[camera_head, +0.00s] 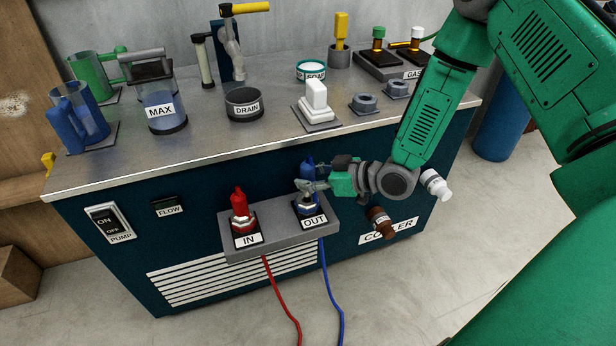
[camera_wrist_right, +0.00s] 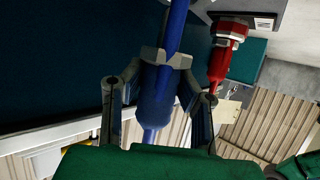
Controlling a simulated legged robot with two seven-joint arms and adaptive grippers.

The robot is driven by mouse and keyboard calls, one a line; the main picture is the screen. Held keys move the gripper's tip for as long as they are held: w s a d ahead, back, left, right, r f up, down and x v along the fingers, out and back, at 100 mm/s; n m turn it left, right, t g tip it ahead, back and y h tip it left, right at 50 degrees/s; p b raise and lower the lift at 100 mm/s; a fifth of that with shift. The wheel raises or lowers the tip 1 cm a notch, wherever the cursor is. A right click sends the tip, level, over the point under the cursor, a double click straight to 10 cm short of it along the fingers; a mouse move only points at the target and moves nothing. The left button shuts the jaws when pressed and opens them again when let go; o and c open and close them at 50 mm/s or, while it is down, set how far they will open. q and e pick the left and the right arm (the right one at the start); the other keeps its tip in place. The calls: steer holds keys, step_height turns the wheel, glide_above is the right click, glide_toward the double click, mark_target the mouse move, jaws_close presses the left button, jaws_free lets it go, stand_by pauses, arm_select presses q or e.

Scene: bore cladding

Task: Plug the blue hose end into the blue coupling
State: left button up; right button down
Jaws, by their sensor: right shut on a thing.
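The blue hose end (camera_head: 307,168) stands roughly upright between the fingers of my right gripper (camera_head: 313,186), which is shut on it. In the right wrist view the blue hose end (camera_wrist_right: 157,92) lies between the two fingertips (camera_wrist_right: 163,62). The blue coupling (camera_head: 309,207) is directly below the gripper, on the grey shelf above the OUT label. The fingers partly hide the join, so I cannot tell whether the hose end is seated in it. My left gripper is not in view.
The red hose end (camera_head: 240,198) stands upright on the IN side of the grey shelf (camera_head: 275,226), close left of my gripper; it also shows in the wrist view (camera_wrist_right: 217,70). A brown-capped fitting (camera_head: 381,222) sticks out at the right. The metal worktop (camera_head: 230,140) edge is just above.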

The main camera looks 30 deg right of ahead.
mark_target(308, 196)
steer(key=shift+f+b, duration=1.25)
steer(key=shift+f, duration=0.75)
steer(key=c, duration=1.2)
jaws_free()
steer(key=shift+o, duration=0.2)
steer(key=v, duration=1.2)
